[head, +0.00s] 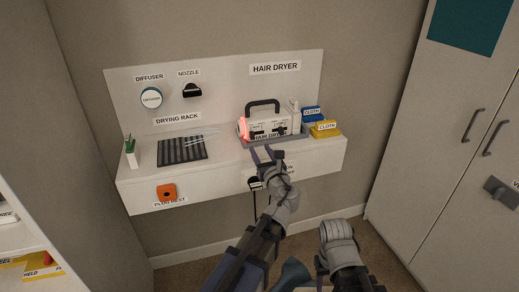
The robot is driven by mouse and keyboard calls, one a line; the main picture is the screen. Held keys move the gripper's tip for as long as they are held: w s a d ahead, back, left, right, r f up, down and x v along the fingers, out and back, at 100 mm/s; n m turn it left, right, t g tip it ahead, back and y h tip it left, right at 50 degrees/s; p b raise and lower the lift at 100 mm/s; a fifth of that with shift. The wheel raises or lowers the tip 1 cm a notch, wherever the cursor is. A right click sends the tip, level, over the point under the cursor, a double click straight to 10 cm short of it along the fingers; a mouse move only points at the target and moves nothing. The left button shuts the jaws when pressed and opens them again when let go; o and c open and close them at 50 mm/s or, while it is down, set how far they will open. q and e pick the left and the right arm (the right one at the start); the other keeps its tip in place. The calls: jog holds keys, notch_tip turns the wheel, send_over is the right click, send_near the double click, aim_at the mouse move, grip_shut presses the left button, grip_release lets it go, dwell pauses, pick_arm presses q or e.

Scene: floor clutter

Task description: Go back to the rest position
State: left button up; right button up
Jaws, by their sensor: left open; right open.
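My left gripper (267,155) is open and empty, its purple fingers raised in front of the shelf's front edge, just below the white hair dryer case. My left arm comes up from the bottom middle. My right arm shows only as a pale rounded joint and dark link at the bottom, right of the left arm; its fingers do not show. The hair dryer case (285,122) stands on a grey tray with a black handle on top and a red glow at its left end. I see a gap between the gripper and the case in the picture, but depth is hard to judge.
The white wall shelf (225,163) carries a black drying rack (182,150), a green-topped white box (131,152), and blue (311,112) and yellow (326,129) cloth boxes. An orange plug rest (167,192) is on its front. A cabinet (440,130) stands right; shelving is left.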

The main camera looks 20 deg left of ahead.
pick_arm(q)
jog(key=s+d+f+n+g+h, duration=0.3)
jog(key=s+d+f+n+g, duration=0.25)
jog(key=s+f+n, duration=0.5)
jog(key=s+d+f+n+g+h, duration=0.35)
jog(key=s+f+n+g, duration=0.35)
jog(key=s+f+n, duration=0.3)
jog(key=s+d+f+n+g+h, duration=0.1)
jog(key=s+d+n+g+h, duration=0.15)
jog(key=s+d+n, duration=0.35)
notch_tip(320, 180, up, 13)
jog(key=m+p, duration=0.1)
jog(key=p, duration=1.2)
jog(key=shift+w+d+f, duration=0.15)
jog(key=shift+w, duration=0.05)
